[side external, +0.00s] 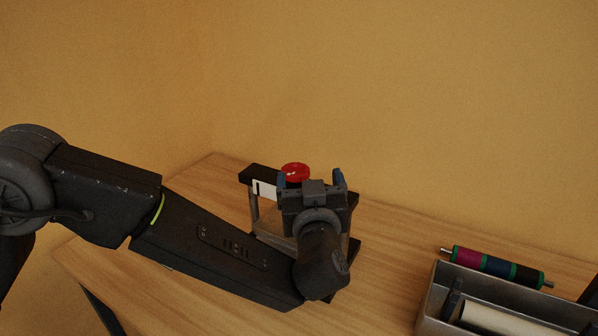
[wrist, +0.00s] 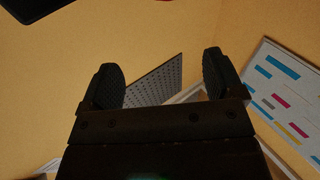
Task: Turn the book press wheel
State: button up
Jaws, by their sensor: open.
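The book press (side external: 260,176) stands on the wooden table, with a dark top beam and a white plate on its front. Its red wheel (side external: 295,169) sits on top and shows just behind my gripper. My gripper (side external: 310,179) is in front of the press in the side view and hides much of it. In the wrist view my gripper (wrist: 160,72) is also open and empty. I cannot tell whether the fingers touch the wheel, and the wrist view does not clearly show it.
A metal tray (side external: 432,302) with a pale roller (side external: 500,322) stands at the front right. A roller with coloured bands (side external: 497,267) lies behind it. The wrist view shows a perforated panel (wrist: 157,82) and a board with coloured bars (wrist: 285,85). The table between press and tray is clear.

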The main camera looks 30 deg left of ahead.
aim_at(295, 168)
jog(key=s+a+f+m+t+h, duration=0.1)
jog(key=s+a+f+m+h, duration=0.2)
jog(key=s+a+m+h, duration=0.3)
jog(key=shift+n+h, duration=0.5)
jog(key=shift+h, duration=0.1)
jog(key=w, duration=0.9)
jog(key=w+a, duration=0.1)
jog(key=w, duration=0.3)
jog(key=shift+w+a+f, duration=0.1)
jog(key=shift+w, duration=0.25)
jog(key=shift+c, duration=0.3)
jog(key=c, duration=0.9)
jog(key=shift+o, duration=0.2)
jog(key=shift+n+y, duration=0.3)
jog(key=shift+y, duration=0.2)
jog(key=n+g+y, duration=0.1)
jog(key=n+y, duration=0.1)
jog(key=y, duration=0.2)
jog(key=shift+n, duration=0.4)
jog(key=shift+s+n+g+y, duration=0.1)
jog(key=shift+n+g+y, duration=2.15)
jog(key=shift+y, duration=0.45)
